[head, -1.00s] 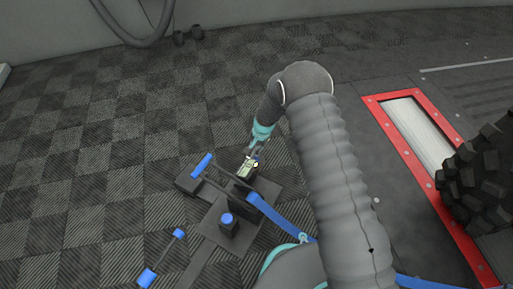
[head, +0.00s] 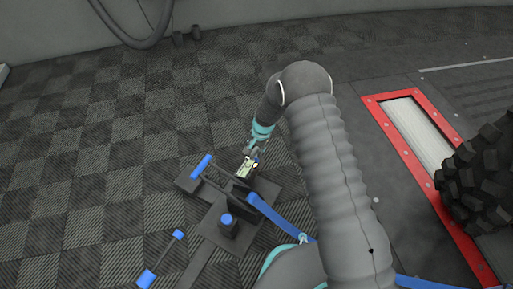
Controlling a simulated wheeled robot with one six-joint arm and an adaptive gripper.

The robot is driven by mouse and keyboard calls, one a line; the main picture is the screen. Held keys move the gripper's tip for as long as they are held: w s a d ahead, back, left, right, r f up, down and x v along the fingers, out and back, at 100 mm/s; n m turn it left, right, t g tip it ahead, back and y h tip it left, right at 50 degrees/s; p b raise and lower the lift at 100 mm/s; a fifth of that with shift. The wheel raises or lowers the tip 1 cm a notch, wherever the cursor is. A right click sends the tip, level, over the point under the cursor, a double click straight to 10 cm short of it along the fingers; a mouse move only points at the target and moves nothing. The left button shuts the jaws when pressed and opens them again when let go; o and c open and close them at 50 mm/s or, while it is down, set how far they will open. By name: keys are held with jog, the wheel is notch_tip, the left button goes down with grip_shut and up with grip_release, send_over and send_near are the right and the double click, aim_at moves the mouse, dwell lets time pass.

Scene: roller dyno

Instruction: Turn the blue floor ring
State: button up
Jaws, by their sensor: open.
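I cannot make out a clear blue ring on the floor. A small round blue piece (head: 227,219) tops a dark block on a dark floor plate (head: 221,238), lower left of my gripper; I cannot tell whether it is the ring. My gripper (head: 247,168) is open, pointing down over the far part of the plate. It partly hides the dark fixture under it, and I cannot tell whether it touches anything. A blue-ended bar (head: 202,165) lies just left of my gripper. A blue strap (head: 275,215) runs from the fixture to the lower right, passing behind my arm.
A loose rod with blue ends (head: 147,278) lies at the lower left. A red-framed roller (head: 408,132) and a knobbly black tyre (head: 483,180) are at the right. A dark hose (head: 137,43) hangs at the back wall. The checkered floor at left is clear.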

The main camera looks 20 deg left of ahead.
notch_tip(320, 180, up, 12)
jog(key=d, duration=0.2)
jog(key=shift+s+f, duration=0.15)
jog(key=shift+s, duration=0.1)
jog(key=shift+d, duration=0.1)
dwell(0.3)
jog(key=s+d+n+g+h, duration=0.1)
jog(key=s+d+n+g, duration=0.2)
jog(key=s, duration=0.4)
jog(key=s+d+r+t+p, duration=0.2)
jog(key=s+d+r, duration=0.5)
jog(key=r, duration=0.8)
jog(key=s+d+r+t+p, duration=0.3)
jog(key=s+d+r, duration=0.5)
jog(key=d+r, duration=0.6)
jog(key=s+d+r+t+h+p, duration=0.1)
jog(key=s+d+r+t+p, duration=0.2)
jog(key=s+d+r, duration=0.4)
jog(key=d+r+p, duration=0.1)
jog(key=d+r, duration=0.2)
jog(key=r, duration=0.6)
jog(key=shift+s+d+r, duration=0.2)
